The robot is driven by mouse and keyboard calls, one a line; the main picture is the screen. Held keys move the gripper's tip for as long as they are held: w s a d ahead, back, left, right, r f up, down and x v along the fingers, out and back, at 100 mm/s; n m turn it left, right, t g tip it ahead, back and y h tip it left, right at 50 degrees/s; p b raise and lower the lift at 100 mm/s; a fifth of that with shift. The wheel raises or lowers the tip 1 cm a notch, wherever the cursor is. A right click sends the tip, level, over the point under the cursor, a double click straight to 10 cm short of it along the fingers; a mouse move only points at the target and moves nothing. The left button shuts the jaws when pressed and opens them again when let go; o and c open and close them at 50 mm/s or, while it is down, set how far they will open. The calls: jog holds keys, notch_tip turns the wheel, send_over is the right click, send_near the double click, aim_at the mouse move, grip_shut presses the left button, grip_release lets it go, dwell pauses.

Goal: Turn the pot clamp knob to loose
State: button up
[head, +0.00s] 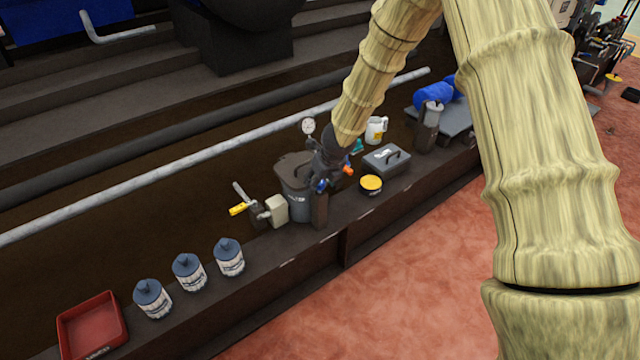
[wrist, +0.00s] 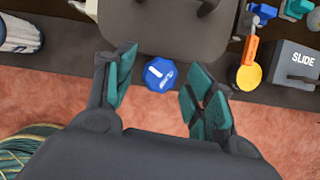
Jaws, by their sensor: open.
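The pot (head: 293,178) is a dark grey lidded vessel on the long dark bench in the head view. It also fills the top middle of the wrist view (wrist: 150,25). The clamp knob (wrist: 160,74) is blue, many-sided, with a white mark on its face, at the front of the pot. My gripper (wrist: 160,88) is open, one teal-padded finger on each side of the knob, with gaps visible between pads and knob. In the head view my gripper (head: 332,172) is small and dark at the pot's front right, partly hiding it.
A grey box marked SLIDE (wrist: 293,68) and a yellow round-topped item (wrist: 247,77) stand right of the pot. Several blue-topped canisters (head: 188,272) and a red tray (head: 92,325) are at the left. The reddish floor (head: 400,290) in front is clear.

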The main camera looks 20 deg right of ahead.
jog(key=shift+w+f, duration=0.1)
jog(key=shift+f, duration=0.05)
jog(key=c, duration=1)
jog(key=n+p, duration=0.1)
jog(key=p, duration=0.1)
jog(key=n+p, duration=0.1)
jog(key=p, duration=0.2)
jog(key=shift+r+y, duration=0.25)
jog(key=shift+y, duration=0.05)
jog(key=n+p, duration=0.2)
jog(key=p, duration=0.5)
jog(key=shift+r+y+p, duration=0.15)
jog(key=shift+y+p, duration=0.15)
jog(key=shift+y, duration=0.1)
jog(key=n+p, duration=0.1)
jog(key=p, duration=0.5)
jog(key=shift+w+d+f+n+g+y, duration=0.2)
jog(key=shift+n+g+y, duration=0.1)
jog(key=shift+n+g, duration=0.1)
jog(key=shift+f+p, duration=0.15)
jog(key=shift+p, duration=0.35)
jog(key=shift+s, duration=0.1)
